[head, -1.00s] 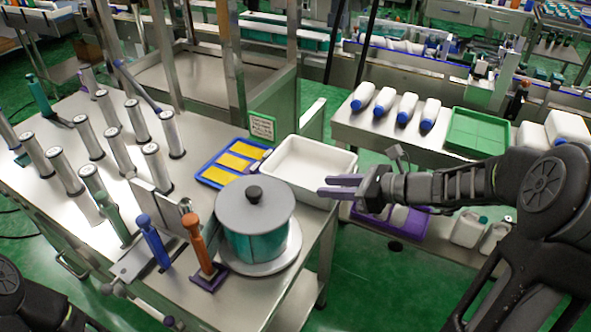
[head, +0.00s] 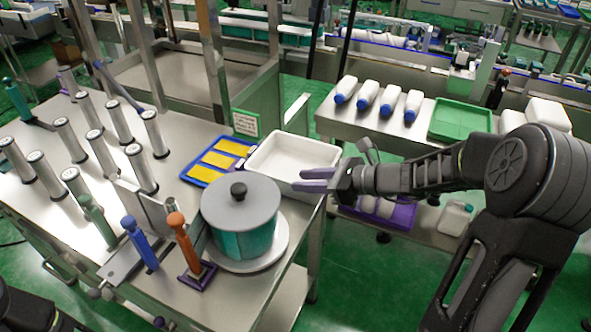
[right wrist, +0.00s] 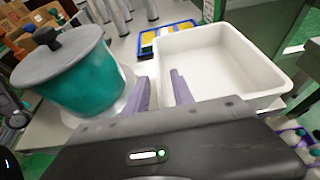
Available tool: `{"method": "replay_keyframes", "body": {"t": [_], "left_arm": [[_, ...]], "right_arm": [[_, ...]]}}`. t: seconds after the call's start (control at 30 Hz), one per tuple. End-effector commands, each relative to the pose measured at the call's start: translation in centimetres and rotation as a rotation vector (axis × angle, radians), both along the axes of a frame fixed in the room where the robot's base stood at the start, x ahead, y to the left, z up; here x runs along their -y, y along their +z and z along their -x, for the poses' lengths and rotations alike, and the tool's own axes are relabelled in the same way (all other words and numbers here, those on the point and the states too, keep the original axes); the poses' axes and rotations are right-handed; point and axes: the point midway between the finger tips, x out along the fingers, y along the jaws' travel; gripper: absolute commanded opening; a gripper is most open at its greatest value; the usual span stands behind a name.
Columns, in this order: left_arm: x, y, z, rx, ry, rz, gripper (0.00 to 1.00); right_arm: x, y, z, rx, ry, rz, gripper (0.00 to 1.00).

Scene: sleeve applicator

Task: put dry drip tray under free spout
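A white rectangular tray (head: 262,158) with an empty-looking floor stands at the right end of the steel table; it fills the upper right of the right wrist view (right wrist: 262,92). I cannot tell for sure that it is the drip tray. My right gripper (head: 316,180) is at its near right side, with purple fingers apart. In the right wrist view the fingers (right wrist: 162,92) are beside the tray's near corner, one seemingly on each side of its wall; contact is unclear. No spout is clearly recognisable. My left gripper is out of view.
A teal pot (head: 246,240) with a grey lid stands on a round plate close to the tray. A blue tray (head: 192,179) with yellow pads lies behind. Several silver cylinders (head: 98,152) fill the table's left. A side bench holds bottles and a green tray (head: 460,127).

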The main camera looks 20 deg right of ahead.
Motion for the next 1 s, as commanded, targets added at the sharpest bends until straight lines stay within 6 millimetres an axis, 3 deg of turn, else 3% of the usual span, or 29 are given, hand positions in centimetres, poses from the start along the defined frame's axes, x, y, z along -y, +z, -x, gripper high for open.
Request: {"method": "replay_keyframes", "body": {"t": [0.37,1.0], "left_arm": [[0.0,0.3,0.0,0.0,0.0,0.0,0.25],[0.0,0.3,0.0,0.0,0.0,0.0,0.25]], "right_arm": [[-3.1,-1.6,-3.2,-0.001,0.001,-0.001,0.29],[-3.1,-1.6,-3.3,0.0,0.001,0.0,0.27]]}}
